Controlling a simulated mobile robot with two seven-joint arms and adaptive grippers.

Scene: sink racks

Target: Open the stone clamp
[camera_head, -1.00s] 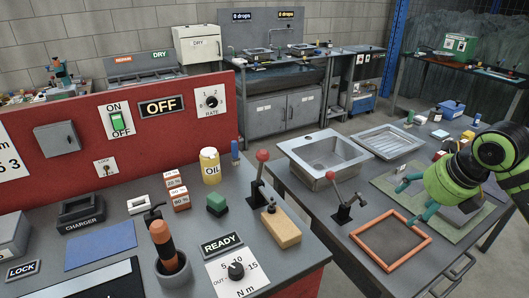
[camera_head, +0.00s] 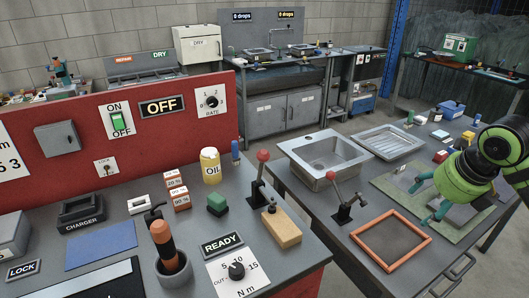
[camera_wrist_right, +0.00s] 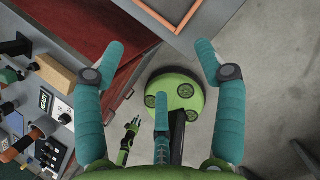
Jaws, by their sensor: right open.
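Two levers with red knobs show in the head view, and I cannot tell for sure which is the stone clamp. One lever (camera_head: 259,180) stands upright beside a tan block (camera_head: 281,229) on the near bench. The other lever (camera_head: 342,203) stands on the right table, by the sink. My right gripper (camera_head: 431,199) is open and empty above the right table, apart from both levers.
An orange-framed tray (camera_head: 390,240) lies in front of my right gripper, and a green mat (camera_head: 388,181) lies under it. A sink basin (camera_head: 325,157) is behind the lever. The near bench holds a charger (camera_head: 81,211), a READY sign (camera_head: 222,244) and an oil jar (camera_head: 210,167).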

